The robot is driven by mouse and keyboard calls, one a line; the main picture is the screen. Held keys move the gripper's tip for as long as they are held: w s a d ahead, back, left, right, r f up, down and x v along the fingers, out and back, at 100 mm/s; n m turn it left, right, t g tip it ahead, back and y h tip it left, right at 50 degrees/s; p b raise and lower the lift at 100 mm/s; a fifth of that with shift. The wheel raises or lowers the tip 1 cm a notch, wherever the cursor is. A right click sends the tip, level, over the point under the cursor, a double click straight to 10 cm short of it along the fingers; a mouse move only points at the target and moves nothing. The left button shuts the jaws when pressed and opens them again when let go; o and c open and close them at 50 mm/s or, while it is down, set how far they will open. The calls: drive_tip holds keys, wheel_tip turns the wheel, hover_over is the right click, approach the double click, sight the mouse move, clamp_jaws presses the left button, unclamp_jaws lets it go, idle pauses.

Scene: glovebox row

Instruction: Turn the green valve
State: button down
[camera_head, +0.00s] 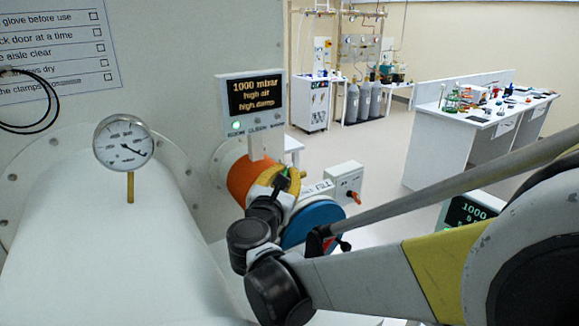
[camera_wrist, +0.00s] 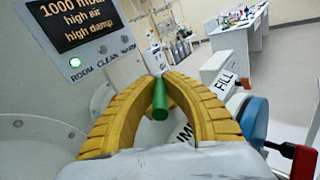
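The green valve (camera_wrist: 160,98) shows in the wrist view as a short green handle, its round end towards me. My gripper (camera_wrist: 158,82) has yellow ribbed fingers that arch in from both sides, with their tips against the handle, left and right of it. The fingers look shut on it, though the exact contact at the tips is hard to see. In the head view my gripper (camera_head: 288,181) is at the front of an orange-banded port, and the valve is mostly hidden by the fingers and wrist.
A display sign (camera_head: 254,98) reading 1000 mbar stands just above the gripper. A pressure gauge (camera_head: 123,142) sits on the white cylinder at left. A blue disc (camera_wrist: 254,122) with a red-tipped handle is close at right. Lab benches stand farther back beyond open floor.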

sight(285, 170)
drive_tip(key=c, duration=1.4)
unclamp_jaws()
drive_tip(key=shift+c, duration=0.2)
wheel_tip(285, 170, up, 10)
drive_tip(key=shift+r, duration=0.1)
drive_tip(key=shift+c, duration=0.5)
